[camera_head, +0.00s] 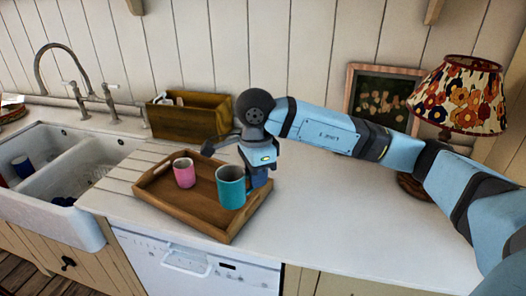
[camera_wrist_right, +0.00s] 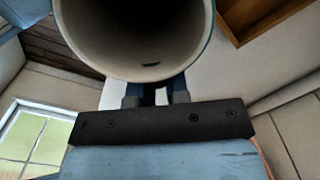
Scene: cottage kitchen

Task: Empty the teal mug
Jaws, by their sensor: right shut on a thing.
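The teal mug (camera_head: 231,194) is upright at the right side of the wooden tray (camera_head: 172,216). I cannot tell whether its base touches the tray. My right gripper (camera_head: 258,180) is beside the mug on its right and is shut on it; the fingertips are partly hidden. In the right wrist view the mug's pale rim (camera_wrist_right: 150,74) and dark inside fill the top. A small dark greenish mark shows just inside the rim, and I cannot tell what it is. The fingers (camera_wrist_right: 156,96) meet the mug's near side there. My left gripper is not in view.
A pink mug (camera_head: 184,173) stands on the tray to the left. The white double sink (camera_head: 68,212) with a tap is at the left, with a blue cup (camera_head: 22,166) inside. A wooden box (camera_head: 188,120) stands behind. A flowered lamp (camera_head: 460,98) and dark picture (camera_head: 381,97) stand at the right.

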